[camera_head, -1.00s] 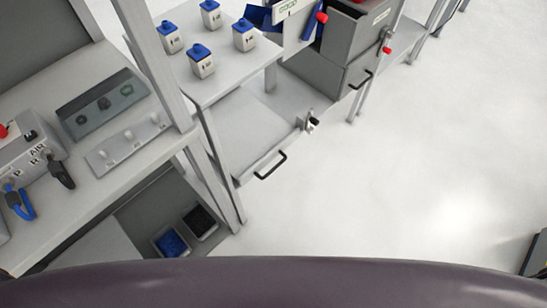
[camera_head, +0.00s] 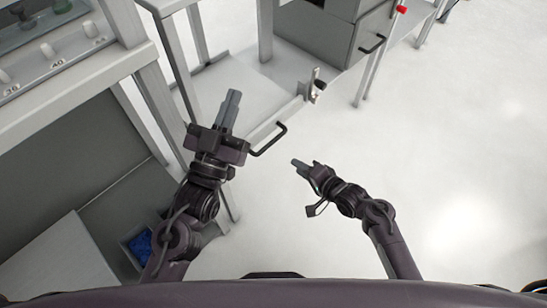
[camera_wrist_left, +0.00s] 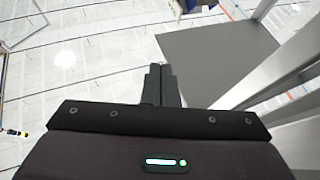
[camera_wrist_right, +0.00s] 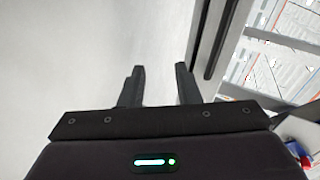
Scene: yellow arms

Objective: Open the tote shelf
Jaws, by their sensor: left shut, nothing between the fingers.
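The tote shelf (camera_head: 263,101) is a low, light grey board with a black bar handle (camera_head: 269,139) on its front edge, in the upper middle of the head view. A metal latch-like part (camera_head: 314,86) stands at its right corner. My left gripper (camera_head: 234,97) is shut and empty, left of the handle, and hides part of the shelf. Its fingers meet in the left wrist view (camera_wrist_left: 161,72). My right gripper (camera_head: 297,162) is below and right of the handle, apart from it. Its fingers are spread and empty in the right wrist view (camera_wrist_right: 160,72).
A grey drawer cabinet (camera_head: 322,35) with a black handle stands behind the shelf. A workbench (camera_head: 75,60) with grey posts is at the left, with a blue bin (camera_head: 140,243) below. The white floor (camera_head: 450,140) at the right is clear.

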